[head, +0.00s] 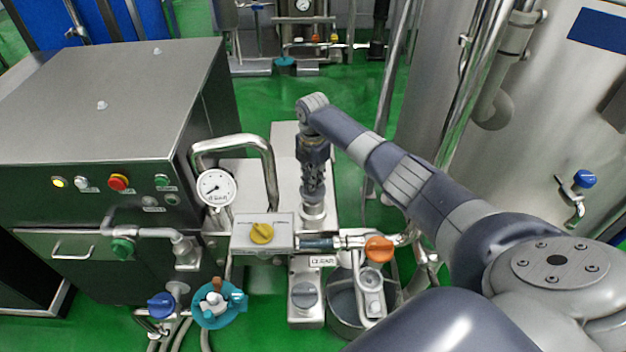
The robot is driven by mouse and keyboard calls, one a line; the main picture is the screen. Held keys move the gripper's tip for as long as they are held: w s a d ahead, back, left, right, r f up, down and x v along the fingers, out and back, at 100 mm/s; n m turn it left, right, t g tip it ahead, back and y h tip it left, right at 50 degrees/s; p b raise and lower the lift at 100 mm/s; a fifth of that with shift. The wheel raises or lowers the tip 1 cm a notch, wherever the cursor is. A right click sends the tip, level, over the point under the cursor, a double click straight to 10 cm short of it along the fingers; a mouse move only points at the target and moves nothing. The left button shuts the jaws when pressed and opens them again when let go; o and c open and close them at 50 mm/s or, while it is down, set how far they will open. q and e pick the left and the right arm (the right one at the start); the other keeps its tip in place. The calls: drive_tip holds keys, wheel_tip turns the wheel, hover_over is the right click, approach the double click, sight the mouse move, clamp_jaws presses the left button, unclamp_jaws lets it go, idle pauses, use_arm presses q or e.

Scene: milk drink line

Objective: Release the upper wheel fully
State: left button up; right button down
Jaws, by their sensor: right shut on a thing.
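My right gripper (313,190) points straight down in the middle of the head view. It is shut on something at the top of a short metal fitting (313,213). The fingers hide most of what they hold, so I cannot tell whether it is the upper wheel. My left gripper is not in view.
A steel cabinet (100,100) stands left. A pressure gauge (216,188), a curved pipe (235,143), a yellow knob (262,233) and an orange handle (379,249) crowd around the gripper. A large tank (560,120) stands right. Green floor (262,100) is open behind.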

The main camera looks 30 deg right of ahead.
drive_tip(key=n+b, duration=0.1)
drive_tip(key=n, duration=0.4)
drive_tip(key=shift+n, duration=0.3)
drive_tip(key=shift+w+n+b, duration=0.1)
drive_tip(key=shift+n+b, duration=0.35)
drive_tip(key=shift+n, duration=1.65)
drive_tip(key=c, duration=1.7)
unclamp_jaws()
drive_tip(key=shift+o, duration=0.2)
drive_tip(key=shift+r, duration=0.1)
wheel_tip(320, 180, up, 12)
